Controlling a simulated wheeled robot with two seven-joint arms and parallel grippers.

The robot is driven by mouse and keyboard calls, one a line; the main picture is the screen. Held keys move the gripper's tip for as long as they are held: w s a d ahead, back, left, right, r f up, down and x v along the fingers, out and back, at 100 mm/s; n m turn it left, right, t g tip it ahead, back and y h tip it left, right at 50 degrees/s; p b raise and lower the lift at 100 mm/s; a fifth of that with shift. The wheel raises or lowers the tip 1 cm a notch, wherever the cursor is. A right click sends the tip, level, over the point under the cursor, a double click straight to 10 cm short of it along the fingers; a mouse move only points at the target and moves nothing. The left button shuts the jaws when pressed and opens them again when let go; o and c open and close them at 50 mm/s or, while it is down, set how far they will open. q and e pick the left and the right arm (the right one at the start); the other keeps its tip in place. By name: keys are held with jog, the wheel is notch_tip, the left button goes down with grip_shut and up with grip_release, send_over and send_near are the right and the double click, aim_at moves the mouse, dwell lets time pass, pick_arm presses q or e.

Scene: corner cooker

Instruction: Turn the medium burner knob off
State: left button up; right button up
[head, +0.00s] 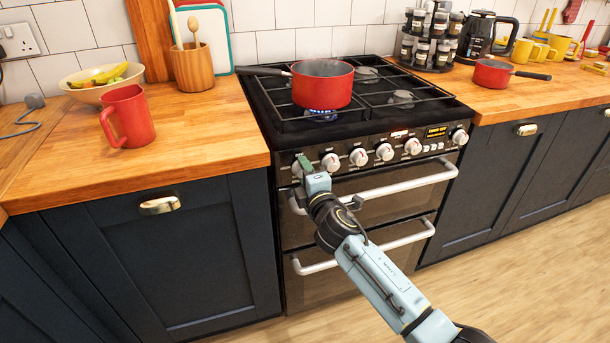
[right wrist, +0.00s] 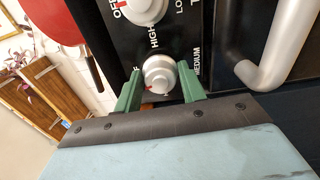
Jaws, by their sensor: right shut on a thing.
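The medium burner knob (right wrist: 158,75) is silver with a small red mark, which lies at its lower left in the right wrist view. The word MEDIUM is printed to its right; a label on its left is mostly hidden by a finger. My right gripper (head: 304,163) is at the left end of the cooker's knob row, its green fingers on either side of this knob and shut on it. In the head view the fingers partly hide the knob. A blue flame (head: 320,115) burns under a red saucepan (head: 322,88) on the hob. My left gripper is not in view.
Several other knobs, such as one (head: 358,157), continue to the right. The oven handle (head: 400,184) runs just below the gripper. A red mug (head: 128,117) stands on the left worktop (head: 215,125). A small red pan (head: 492,73) sits on the right worktop.

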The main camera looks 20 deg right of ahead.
jog(key=shift+m, duration=1.6)
jog(key=o, duration=0.8)
jog(key=shift+s, duration=0.2)
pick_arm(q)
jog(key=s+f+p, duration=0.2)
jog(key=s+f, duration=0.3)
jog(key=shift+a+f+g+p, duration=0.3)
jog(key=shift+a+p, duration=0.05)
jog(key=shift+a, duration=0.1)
pick_arm(e)
jog(key=s, duration=1.3)
jog(key=shift+d, duration=0.25)
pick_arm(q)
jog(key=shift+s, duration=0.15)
